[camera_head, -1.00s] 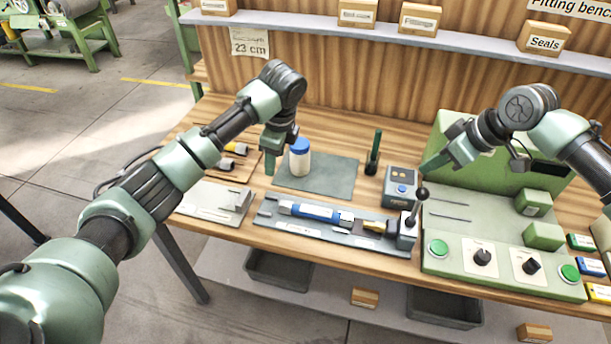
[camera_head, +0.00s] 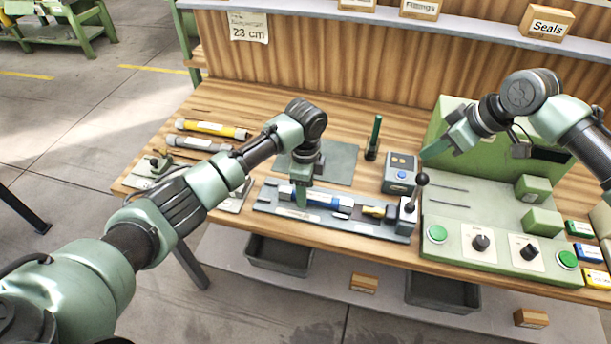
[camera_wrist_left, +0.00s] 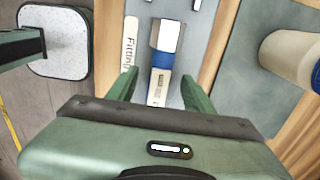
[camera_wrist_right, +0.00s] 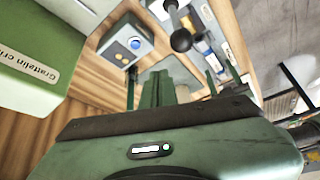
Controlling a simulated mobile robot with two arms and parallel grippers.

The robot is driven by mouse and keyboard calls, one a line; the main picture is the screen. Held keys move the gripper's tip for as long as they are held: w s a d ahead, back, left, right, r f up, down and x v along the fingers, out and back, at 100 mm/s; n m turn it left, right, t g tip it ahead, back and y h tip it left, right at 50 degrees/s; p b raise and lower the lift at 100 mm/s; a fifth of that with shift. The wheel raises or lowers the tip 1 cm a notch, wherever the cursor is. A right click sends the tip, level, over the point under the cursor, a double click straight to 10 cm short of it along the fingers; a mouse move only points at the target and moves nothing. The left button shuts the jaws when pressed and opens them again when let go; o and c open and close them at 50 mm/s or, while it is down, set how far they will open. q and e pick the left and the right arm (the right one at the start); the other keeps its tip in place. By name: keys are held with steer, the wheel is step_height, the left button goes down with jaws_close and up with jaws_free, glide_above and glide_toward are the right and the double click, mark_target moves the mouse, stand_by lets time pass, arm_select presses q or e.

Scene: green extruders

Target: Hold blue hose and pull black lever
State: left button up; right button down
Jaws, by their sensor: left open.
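The blue hose (camera_head: 328,201) lies in a grey fixture (camera_head: 270,196) on the bench. My left gripper (camera_head: 301,197) is open, pointing down over the hose's left part and hiding some of it. In the left wrist view, the hose (camera_wrist_left: 161,78) lies between the open fingers; I cannot tell whether they touch it. The black lever (camera_head: 421,180) stands at the fixture's right end, with its ball knob up. My right gripper (camera_head: 430,153) is above and beside the knob, apart from it.
A small box with a blue button (camera_head: 400,173) stands behind the lever. A green machine panel (camera_head: 460,215) with knobs and buttons is on the right. A dark green upright tool (camera_head: 374,138) stands behind the fixture. A white bottle (camera_wrist_left: 288,52) is beside my left gripper.

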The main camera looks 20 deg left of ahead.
arm_select(q)
steer(key=shift+f, duration=0.95)
jaws_close()
arm_select(e)
steer(key=shift+f, duration=2.25)
steer(key=shift+s, duration=0.1)
